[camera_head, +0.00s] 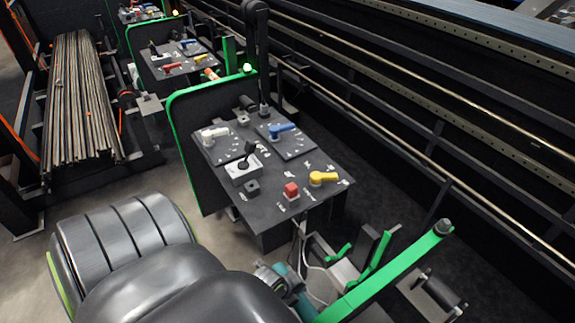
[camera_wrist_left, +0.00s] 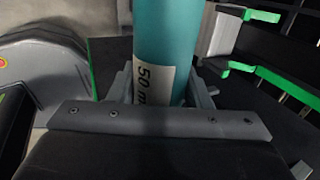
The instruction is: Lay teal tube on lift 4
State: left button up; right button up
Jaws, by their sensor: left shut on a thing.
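My left gripper (camera_head: 274,277) is low in the middle of the head view, mostly hidden behind my own grey arm. It is shut on the teal tube (camera_head: 303,307), of which only a small part shows there. In the left wrist view the tube (camera_wrist_left: 166,35) stands between both fingers of the gripper (camera_wrist_left: 163,88), with a white label reading "50 m". A lift with green-edged supports (camera_head: 375,258) is just right of the gripper, and part of it shows at the right in the wrist view (camera_wrist_left: 240,67). I cannot read a lift number. My right gripper is not in view.
A dark control panel (camera_head: 320,205) with coloured levers stands beyond the gripper, beside a green-edged plate (camera_head: 190,150). A long green bar (camera_head: 385,278) slants at the lower right. Dark rails (camera_head: 450,110) run along the right. A rack of rods (camera_head: 75,100) stands at the left.

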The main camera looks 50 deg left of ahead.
pick_arm(q)
jog(key=shift+w+d+f+b, duration=0.3)
jog(key=shift+w+d+b, duration=1.15)
jog(key=shift+w, duration=4.3)
jog(key=shift+w+d+f+b, duration=0.2)
jog(key=shift+w+b, duration=2.45)
jog(key=shift+w, duration=3.05)
jog(key=shift+f+b, duration=2.1)
jog(key=shift+f, duration=0.6)
